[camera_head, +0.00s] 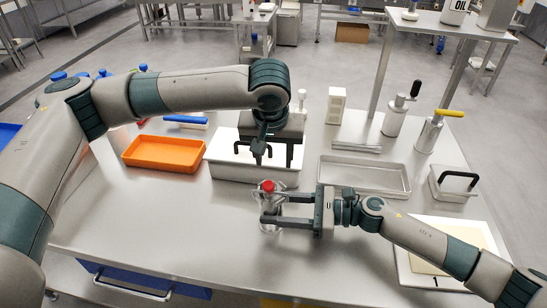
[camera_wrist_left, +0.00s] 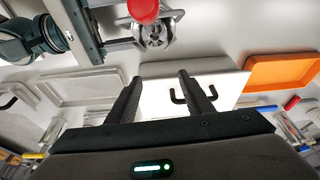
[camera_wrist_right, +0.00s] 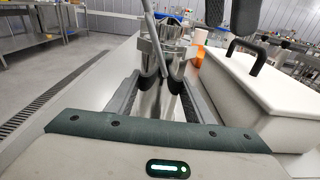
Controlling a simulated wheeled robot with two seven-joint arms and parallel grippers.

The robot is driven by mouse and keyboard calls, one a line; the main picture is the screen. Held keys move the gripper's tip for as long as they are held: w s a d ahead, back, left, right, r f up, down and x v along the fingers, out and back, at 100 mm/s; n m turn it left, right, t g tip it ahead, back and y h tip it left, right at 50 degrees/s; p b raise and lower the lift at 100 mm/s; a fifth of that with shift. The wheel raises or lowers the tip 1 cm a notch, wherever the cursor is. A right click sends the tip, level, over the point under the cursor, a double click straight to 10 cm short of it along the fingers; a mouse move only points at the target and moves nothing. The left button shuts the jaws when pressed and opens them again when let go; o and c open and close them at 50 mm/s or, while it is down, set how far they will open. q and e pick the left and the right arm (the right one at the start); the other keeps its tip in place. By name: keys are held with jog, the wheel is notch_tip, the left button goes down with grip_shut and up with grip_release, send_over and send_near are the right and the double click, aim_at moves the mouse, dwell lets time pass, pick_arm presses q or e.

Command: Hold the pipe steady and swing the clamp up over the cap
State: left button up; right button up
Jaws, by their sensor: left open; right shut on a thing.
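The metal pipe (camera_head: 271,222) stands upright on the bench, with a steel clamp (camera_wrist_right: 176,48) and its rod at the top. A red round knob (camera_head: 268,186) sits above the pipe; it also shows in the left wrist view (camera_wrist_left: 143,10). I cannot make out the cap or whether the clamp is over it. My right gripper (camera_head: 268,208) is shut on the pipe from the right, one finger on each side. My left gripper (camera_head: 265,158) is open and empty, behind the pipe and above the white box, apart from the clamp.
The white box (camera_head: 225,169) with a black handle is below my left gripper. An orange tray (camera_head: 163,153) lies at left, a grey metal tray (camera_head: 365,175) at right. Dispensers with levers (camera_head: 428,135) stand at the back right. The front left of the bench is clear.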

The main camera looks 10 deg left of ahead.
pick_arm(q)
notch_tip(320, 180, up, 7)
jog(key=shift+f, duration=0.15)
dwell(0.7)
jog(key=shift+f, duration=0.15)
pick_arm(e)
jog(key=shift+r, duration=0.25)
dwell(0.8)
jog(key=o, duration=1.3)
jog(key=d, duration=0.8)
jog(key=d+r, duration=0.1)
jog(key=d, duration=0.3)
jog(key=shift+r, duration=0.1)
pick_arm(q)
jog(key=shift+s, duration=0.1)
pick_arm(e)
jog(key=shift+s, duration=0.1)
